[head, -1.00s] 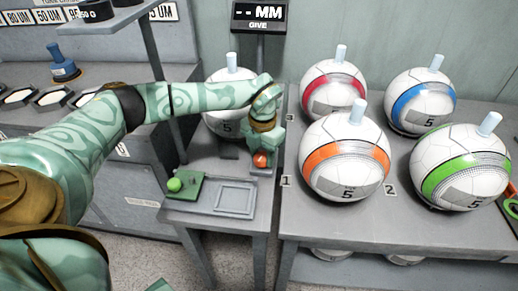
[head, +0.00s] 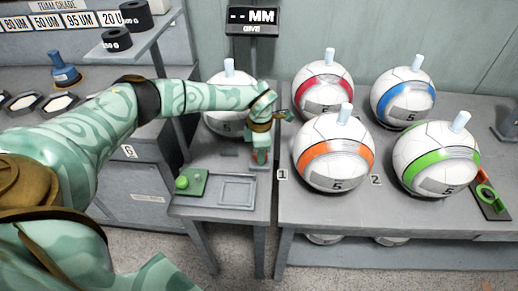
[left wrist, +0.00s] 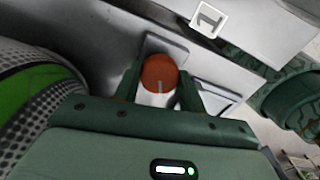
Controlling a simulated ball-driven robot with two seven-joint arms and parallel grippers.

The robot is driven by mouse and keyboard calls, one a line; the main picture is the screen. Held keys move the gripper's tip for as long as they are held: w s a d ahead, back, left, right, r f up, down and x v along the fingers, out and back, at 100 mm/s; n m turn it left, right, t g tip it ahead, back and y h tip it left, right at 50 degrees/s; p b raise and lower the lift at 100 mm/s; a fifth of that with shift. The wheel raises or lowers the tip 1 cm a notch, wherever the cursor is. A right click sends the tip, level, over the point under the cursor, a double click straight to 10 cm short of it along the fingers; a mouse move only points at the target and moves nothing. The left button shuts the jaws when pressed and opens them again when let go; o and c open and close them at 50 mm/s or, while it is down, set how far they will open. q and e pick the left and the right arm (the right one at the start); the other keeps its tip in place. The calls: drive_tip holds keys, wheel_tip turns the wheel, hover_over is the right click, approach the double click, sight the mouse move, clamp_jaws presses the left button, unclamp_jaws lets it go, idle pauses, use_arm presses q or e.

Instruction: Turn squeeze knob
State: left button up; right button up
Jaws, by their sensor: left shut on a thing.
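The squeeze knob is the orange-red round knob (head: 261,157) on the right side of the small grey press stand, below the display. A white ball (head: 226,112) sits at the back of the stand, partly hidden by my left arm. My right gripper is not in view.
A display (head: 253,18) reads "-- MM" and "GIVE". A green button (head: 182,182) and a flat grey tray (head: 237,192) lie at the stand's front. Several banded balls, including an orange one (head: 334,150), fill the table at right. A green gauge-like piece (head: 487,197) lies farther right.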

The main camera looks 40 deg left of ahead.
use_arm(q)
drive_tip(key=shift+m, duration=0.6)
drive_tip(key=o, duration=1)
drive_tip(key=shift+c, duration=0.2)
